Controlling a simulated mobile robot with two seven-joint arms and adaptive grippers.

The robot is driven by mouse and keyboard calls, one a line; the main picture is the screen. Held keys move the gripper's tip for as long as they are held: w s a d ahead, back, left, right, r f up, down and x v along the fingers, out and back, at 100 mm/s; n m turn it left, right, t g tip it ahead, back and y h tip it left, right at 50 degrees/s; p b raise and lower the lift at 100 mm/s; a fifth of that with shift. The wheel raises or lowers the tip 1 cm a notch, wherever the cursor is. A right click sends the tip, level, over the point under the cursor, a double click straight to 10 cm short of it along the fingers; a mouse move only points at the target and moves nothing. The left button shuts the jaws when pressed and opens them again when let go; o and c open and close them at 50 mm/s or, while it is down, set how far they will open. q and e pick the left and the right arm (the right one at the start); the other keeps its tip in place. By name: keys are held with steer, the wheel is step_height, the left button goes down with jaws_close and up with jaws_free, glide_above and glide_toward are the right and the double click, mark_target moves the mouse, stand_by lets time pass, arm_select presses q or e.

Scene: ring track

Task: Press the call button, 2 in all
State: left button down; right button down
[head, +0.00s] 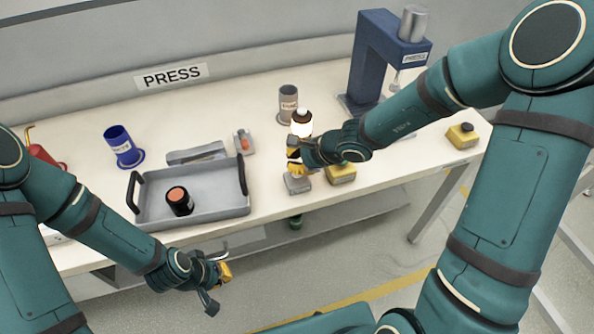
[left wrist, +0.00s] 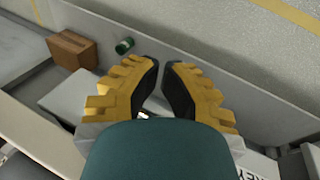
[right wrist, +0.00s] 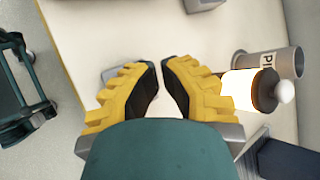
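A small grey box (head: 298,185) sits at the table's front edge, directly under my right gripper (head: 293,168). It looks like the call button, but its top is hidden by the fingers. In the right wrist view a grey box (right wrist: 118,73) shows partly behind the fingertips. My right gripper (right wrist: 159,65) has its fingertips close together with nothing seen between them; I cannot tell whether it touches the box. My left gripper (head: 222,272) hangs empty in front of the table, and in the left wrist view its fingertips (left wrist: 161,66) are close together.
A lit white lamp (head: 301,125) stands just behind my right gripper. A grey tray (head: 226,206) holds a black cylinder (head: 179,201). A blue cup (head: 121,143) stands at left.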

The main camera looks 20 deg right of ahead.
steer(key=shift+f+b, duration=0.35)
steer(key=shift+f, duration=0.3)
stand_by(0.4)
steer(key=shift+r, duration=0.1)
steer(key=shift+r+p, duration=0.8)
steer(key=shift+r, duration=0.2)
steer(key=shift+r, duration=0.1)
step_height(320, 180, up, 5)
steer(key=p, duration=0.4)
stand_by(1.9)
